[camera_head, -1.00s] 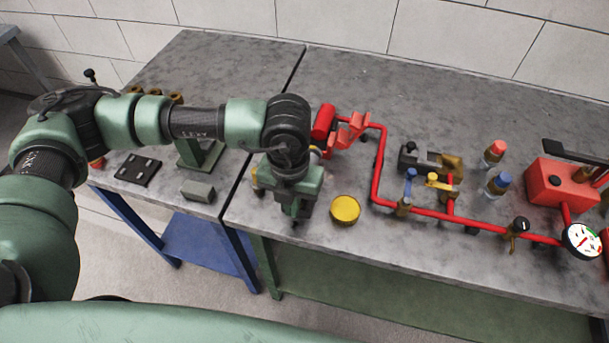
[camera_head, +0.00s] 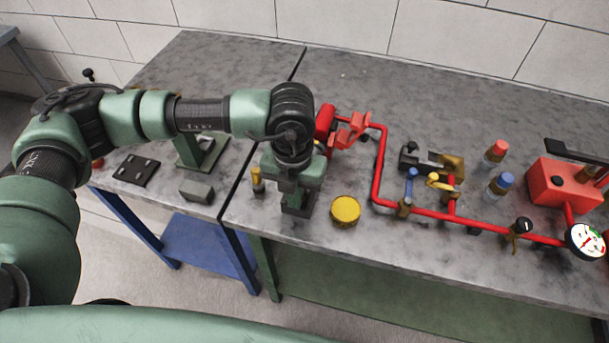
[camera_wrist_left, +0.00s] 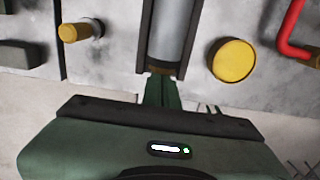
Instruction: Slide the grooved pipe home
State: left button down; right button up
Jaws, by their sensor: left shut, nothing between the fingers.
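The grey pipe (camera_wrist_left: 172,30) shows in the left wrist view, lying in a dark channel (camera_wrist_left: 145,38) with a brownish band at its near end. My left gripper (camera_wrist_left: 161,88) is shut and empty, its green fingers at that near end; I cannot tell whether they touch it. In the head view my left gripper (camera_head: 297,203) points down near the front edge of the grey bench, and my arm hides the pipe there. Any groove is too small to make out. The red pipework (camera_head: 378,165) stands to the right. My right gripper is not in view.
A yellow round lid (camera_head: 345,210) lies just right of my gripper, and a yellow-topped piece (camera_head: 257,178) stands just left. Valves, bottles (camera_head: 496,152) and a gauge (camera_head: 585,240) crowd the right. The back of the bench is clear.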

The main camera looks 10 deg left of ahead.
pick_arm(q)
jog(key=shift+w+b, duration=1.2)
jog(key=shift+w, duration=0.3)
dwell(1.4)
jog(key=shift+w, duration=0.25)
jog(key=shift+s+b, duration=0.15)
jog(key=shift+b, duration=0.15)
dwell(0.5)
jog(key=shift+s, duration=0.4)
jog(key=shift+r+p, duration=1.45)
jog(key=shift+r, duration=2.1)
